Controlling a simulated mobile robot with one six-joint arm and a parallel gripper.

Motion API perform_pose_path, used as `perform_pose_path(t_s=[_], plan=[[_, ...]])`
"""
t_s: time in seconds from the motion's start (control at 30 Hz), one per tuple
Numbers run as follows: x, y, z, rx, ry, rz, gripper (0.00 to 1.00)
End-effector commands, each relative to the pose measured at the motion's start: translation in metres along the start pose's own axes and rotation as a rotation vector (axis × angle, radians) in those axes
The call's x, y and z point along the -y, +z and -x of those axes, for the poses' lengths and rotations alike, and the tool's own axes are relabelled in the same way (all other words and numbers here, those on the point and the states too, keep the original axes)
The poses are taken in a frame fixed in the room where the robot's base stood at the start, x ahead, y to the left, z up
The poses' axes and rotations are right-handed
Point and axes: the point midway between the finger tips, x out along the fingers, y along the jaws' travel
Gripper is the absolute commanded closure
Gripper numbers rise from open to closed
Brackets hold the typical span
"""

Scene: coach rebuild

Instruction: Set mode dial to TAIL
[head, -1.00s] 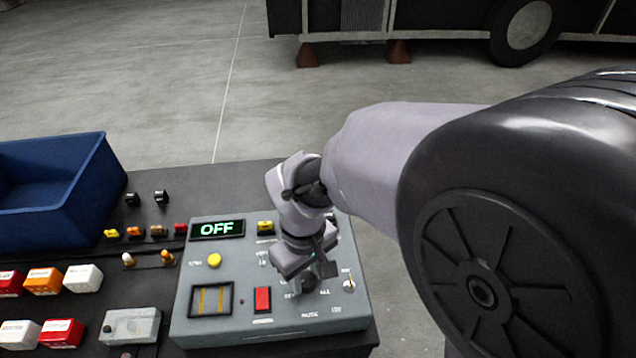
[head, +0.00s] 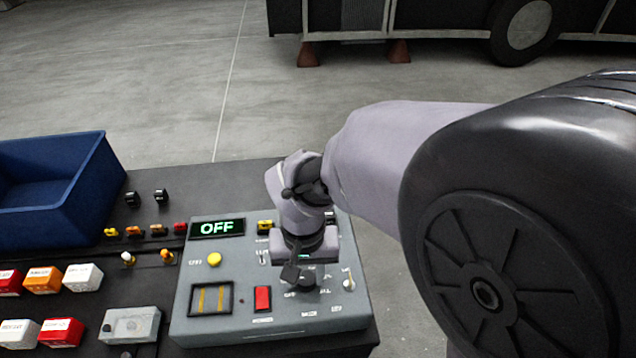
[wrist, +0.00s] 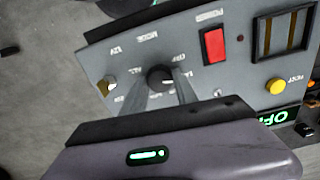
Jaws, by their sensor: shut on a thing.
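The mode dial (wrist: 160,77) is a round dark knob on the grey control box, with MODE, OFF and ALL printed around it. It also shows in the head view (head: 306,284), partly behind my gripper. My gripper (wrist: 161,84) is shut on the dial, one finger on each side, and shows from above in the head view (head: 303,276). A pale mark shows on the knob, but I cannot tell which label it points to. Another label beside the right finger is partly hidden. The display (head: 217,229) on the box reads OFF in green.
A red POWER rocker (head: 262,298), a yellow button (head: 214,260) and a 12V toggle (head: 348,282) sit near the dial. A framed window with yellow bars (head: 211,299) is at left. A blue bin (head: 60,215) and several coloured blocks stand left of the box.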

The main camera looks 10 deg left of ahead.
Motion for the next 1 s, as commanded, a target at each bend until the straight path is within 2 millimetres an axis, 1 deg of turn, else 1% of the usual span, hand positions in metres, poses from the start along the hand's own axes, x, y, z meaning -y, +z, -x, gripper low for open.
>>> perform_pose_path(t_s=[0.5,0.53,0.63,0.9,0.97,1.0], plan=[[0.0002,-0.0007,0.0006,-0.002,-0.001,-0.018,1.0],[0.0002,-0.0007,0.0006,-0.002,-0.001,-0.018,0.63],[0.0002,-0.0006,0.0006,-0.002,-0.001,-0.018,0.43],[0.0001,-0.0003,0.0004,-0.001,0.0,-0.018,0.43],[0.0001,-0.0003,0.0033,-0.001,0.0,-0.018,0.43],[0.0002,-0.0005,0.0084,-0.002,-0.001,-0.018,0.43]])
